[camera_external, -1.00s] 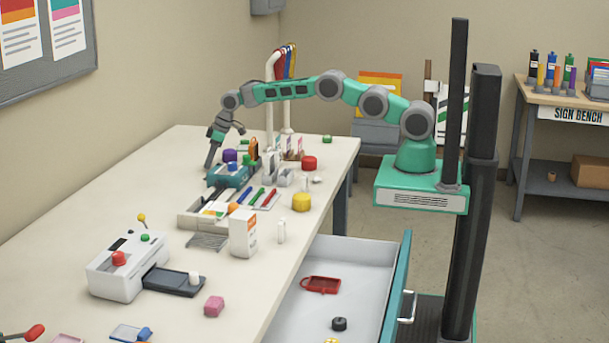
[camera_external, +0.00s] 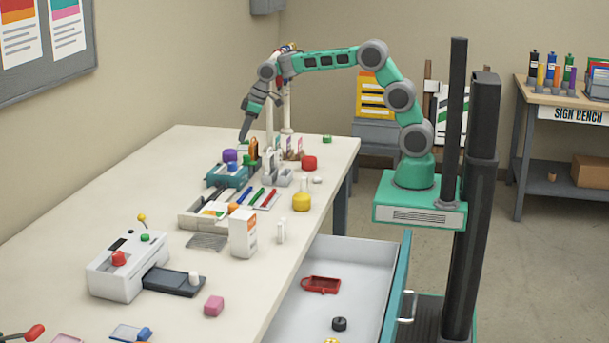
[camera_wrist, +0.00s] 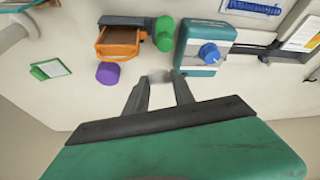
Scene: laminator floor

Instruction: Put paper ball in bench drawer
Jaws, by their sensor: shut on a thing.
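My gripper (camera_external: 243,138) is raised over the far part of the long bench, pointing down, behind the teal device. In the wrist view my gripper (camera_wrist: 162,82) has its fingertips closed around a small pale, whitish thing, apparently the paper ball (camera_wrist: 160,75); it is blurred and partly covered by the fingers. I cannot make out the ball in the external view. The bench drawer (camera_external: 365,258) is pulled open at the bench's right side. A red frame (camera_external: 320,284), a black round piece (camera_external: 339,324) and a yellow item lie in it.
Near my gripper are a teal device with a blue knob (camera_wrist: 209,54), an orange box (camera_wrist: 118,42), a green cylinder (camera_wrist: 164,34) and a purple cylinder (camera_wrist: 108,73).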

